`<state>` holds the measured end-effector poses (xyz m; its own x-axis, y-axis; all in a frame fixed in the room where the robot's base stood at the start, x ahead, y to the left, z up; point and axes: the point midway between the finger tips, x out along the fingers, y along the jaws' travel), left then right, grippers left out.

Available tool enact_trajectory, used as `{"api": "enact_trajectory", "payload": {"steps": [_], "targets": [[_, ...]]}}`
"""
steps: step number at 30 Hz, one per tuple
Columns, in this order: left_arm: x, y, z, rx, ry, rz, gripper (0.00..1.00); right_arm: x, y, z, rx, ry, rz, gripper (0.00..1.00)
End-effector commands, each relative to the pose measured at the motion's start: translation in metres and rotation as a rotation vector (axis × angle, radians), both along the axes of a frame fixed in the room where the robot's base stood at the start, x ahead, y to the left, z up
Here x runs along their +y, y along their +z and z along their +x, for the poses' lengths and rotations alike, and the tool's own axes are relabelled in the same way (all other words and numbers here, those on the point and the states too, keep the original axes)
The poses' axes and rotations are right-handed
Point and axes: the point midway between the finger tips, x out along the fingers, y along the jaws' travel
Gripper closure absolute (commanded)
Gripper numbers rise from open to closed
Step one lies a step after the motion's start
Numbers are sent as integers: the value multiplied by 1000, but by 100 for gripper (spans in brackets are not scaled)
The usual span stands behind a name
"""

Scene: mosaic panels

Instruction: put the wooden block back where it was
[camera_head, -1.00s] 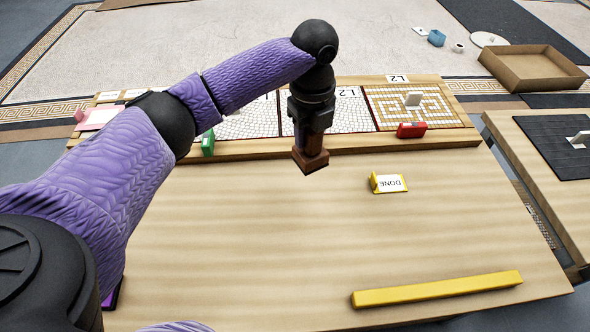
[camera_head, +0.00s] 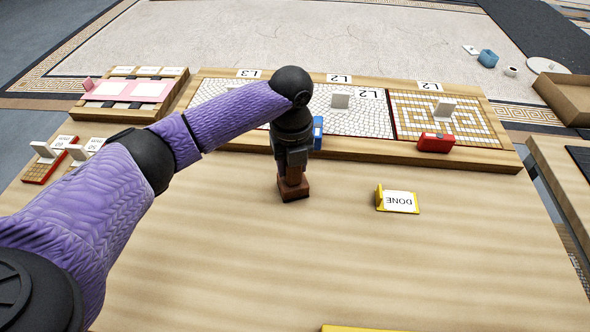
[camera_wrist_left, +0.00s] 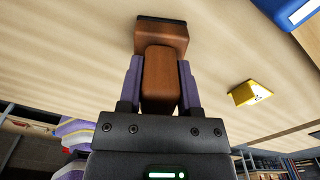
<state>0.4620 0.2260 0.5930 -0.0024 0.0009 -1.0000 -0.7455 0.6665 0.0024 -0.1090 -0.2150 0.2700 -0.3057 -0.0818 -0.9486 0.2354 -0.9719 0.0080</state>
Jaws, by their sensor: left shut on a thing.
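The wooden block (camera_head: 294,189) is dark reddish brown, with a narrow handle above a wider base. My left gripper (camera_head: 291,172) is shut on its handle, base pointing down, over the bare table left of the yellow DONE sign. In the left wrist view the block (camera_wrist_left: 162,36) shows beyond my left gripper (camera_wrist_left: 160,85), its handle between the two purple fingers. I cannot tell whether the base touches the table. My right gripper is not in view.
The wooden table (camera_head: 220,260) is clear around the block. A yellow DONE sign (camera_head: 400,201) stands to the right. Behind is a raised board with mosaic panels (camera_head: 442,115), a red holder (camera_head: 436,143) and a blue holder (camera_head: 318,133). Small card stands (camera_head: 48,160) sit at the left.

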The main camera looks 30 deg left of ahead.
Motion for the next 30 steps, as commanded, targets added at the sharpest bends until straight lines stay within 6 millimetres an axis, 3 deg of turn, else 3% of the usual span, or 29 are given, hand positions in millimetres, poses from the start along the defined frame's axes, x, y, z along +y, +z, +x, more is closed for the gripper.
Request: {"api": "enact_trajectory", "payload": {"steps": [9, 10, 14, 23, 26, 30], "targets": [[0, -1, 0, -3, 1, 0, 100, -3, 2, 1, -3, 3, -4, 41], [0, 0, 0, -3, 1, 0, 50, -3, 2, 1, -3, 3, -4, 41], [0, 0, 0, -3, 1, 0, 22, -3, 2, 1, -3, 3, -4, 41], [0, 2, 0, -3, 1, 0, 21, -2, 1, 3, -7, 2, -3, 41], [0, 24, 1, -9, 1, 0, 21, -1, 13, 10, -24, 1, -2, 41], [-1, 71, 1, -15, 2, -1, 21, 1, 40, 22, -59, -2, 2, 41]]}}
